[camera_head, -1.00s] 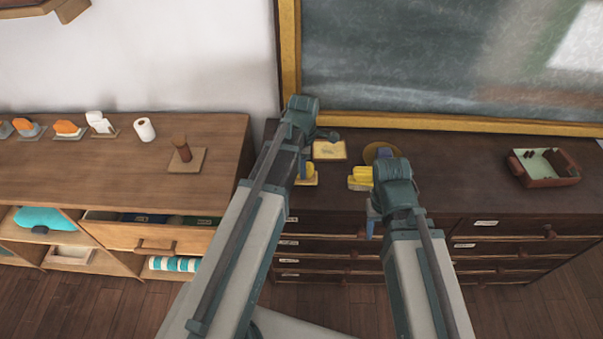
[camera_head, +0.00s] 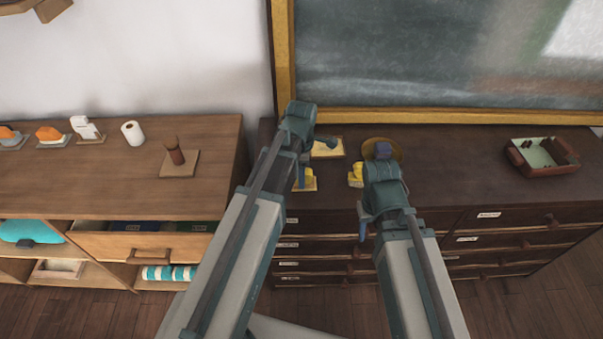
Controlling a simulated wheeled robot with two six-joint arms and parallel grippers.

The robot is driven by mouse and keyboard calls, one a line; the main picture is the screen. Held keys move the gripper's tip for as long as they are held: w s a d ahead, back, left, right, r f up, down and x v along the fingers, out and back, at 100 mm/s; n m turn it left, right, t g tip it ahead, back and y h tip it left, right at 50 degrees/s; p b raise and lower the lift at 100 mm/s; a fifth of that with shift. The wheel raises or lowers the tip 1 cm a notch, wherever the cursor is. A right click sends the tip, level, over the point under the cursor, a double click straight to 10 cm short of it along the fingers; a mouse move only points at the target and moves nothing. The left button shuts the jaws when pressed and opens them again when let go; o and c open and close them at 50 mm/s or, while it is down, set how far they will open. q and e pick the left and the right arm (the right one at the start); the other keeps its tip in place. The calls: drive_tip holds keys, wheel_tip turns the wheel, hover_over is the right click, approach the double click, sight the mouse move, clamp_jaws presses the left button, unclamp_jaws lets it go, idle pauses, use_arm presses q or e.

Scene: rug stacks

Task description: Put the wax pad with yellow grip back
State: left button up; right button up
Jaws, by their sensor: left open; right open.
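Two small yellow pieces are on the dark cabinet top. One yellow-topped pad (camera_head: 306,184) lies just below my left gripper (camera_head: 316,160), partly hidden by it. The other yellow-gripped piece (camera_head: 356,175) is left of my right arm's wrist, partly covered by it. I cannot tell which is the wax pad. My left gripper is open above the cabinet top, its fingers spread apart. My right gripper (camera_head: 364,218) is open near the cabinet's front edge, mostly hidden behind its own wrist. Nothing shows between either pair of fingers.
Behind the grippers are a pale yellow board (camera_head: 329,148) and a round brown disc (camera_head: 396,148) bearing a blue-purple piece (camera_head: 384,150). A reddish-brown tray (camera_head: 545,168) stands far right. An open drawer (camera_head: 150,246) juts from the left wooden cabinet (camera_head: 90,190). The cabinet top's right half is mostly clear.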

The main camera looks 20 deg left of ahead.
use_arm(q)
drive_tip(key=shift+r, duration=0.1)
wheel_tip(320, 180, up, 12)
drive_tip(key=p, duration=1.2)
drive_tip(key=s+d+m, duration=0.5)
drive_tip(key=s+m, duration=0.2)
drive_tip(key=m, duration=0.5)
drive_tip(key=s+d+m+y, duration=0.1)
drive_tip(key=s+d+m, duration=0.4)
drive_tip(key=m, duration=0.8)
drive_tip(key=shift+s+d, duration=0.2)
drive_tip(key=shift+s, duration=0.95)
